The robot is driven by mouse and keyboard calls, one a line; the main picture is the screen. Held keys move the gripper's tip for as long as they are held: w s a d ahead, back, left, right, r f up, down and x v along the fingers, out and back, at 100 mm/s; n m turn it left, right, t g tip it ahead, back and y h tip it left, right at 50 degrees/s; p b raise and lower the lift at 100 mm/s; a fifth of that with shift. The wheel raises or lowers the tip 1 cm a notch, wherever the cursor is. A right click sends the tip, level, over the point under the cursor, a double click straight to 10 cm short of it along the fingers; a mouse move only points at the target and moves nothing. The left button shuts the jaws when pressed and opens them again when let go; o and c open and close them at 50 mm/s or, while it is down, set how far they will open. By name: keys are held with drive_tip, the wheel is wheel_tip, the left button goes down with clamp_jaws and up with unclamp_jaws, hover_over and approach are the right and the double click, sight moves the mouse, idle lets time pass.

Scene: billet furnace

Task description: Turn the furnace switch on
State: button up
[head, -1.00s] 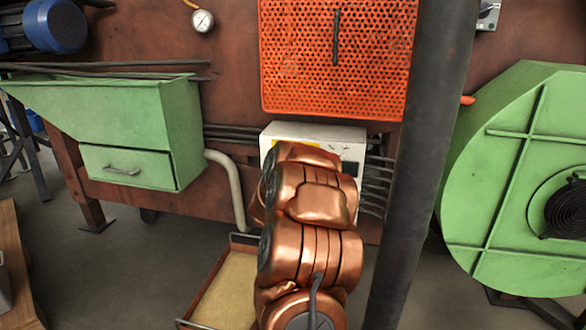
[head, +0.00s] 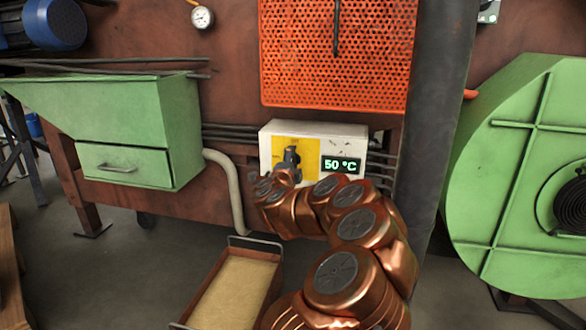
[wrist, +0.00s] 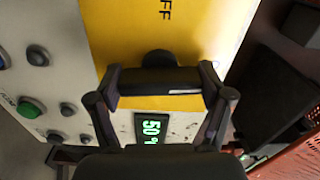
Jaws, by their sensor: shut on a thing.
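The furnace control box (head: 345,132) is white with a yellow panel (head: 279,148) and a lit display (head: 342,165) reading 50 °C. My gripper (head: 291,160) is at the yellow panel. In the wrist view, my gripper (wrist: 160,82) is shut on the black furnace switch (wrist: 159,58), of which only a rounded end shows past the fingers. The letters "FF" (wrist: 165,10) show on the yellow panel (wrist: 190,35). The fingers hide most of the switch, so its exact setting cannot be told.
Green and dark buttons (wrist: 31,107) sit on the box beside the yellow panel. An orange perforated guard (head: 335,55) is above the box. A dark post (head: 440,110) and green blower housing (head: 515,180) stand to the right. A sand tray (head: 232,290) is below.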

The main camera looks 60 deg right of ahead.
drive_tip(key=shift+w+f+m+b, duration=0.1)
drive_tip(key=shift+m+b, duration=0.2)
drive_tip(key=shift+m, duration=0.3)
drive_tip(key=o, duration=1.1)
drive_tip(key=shift+v, duration=6)
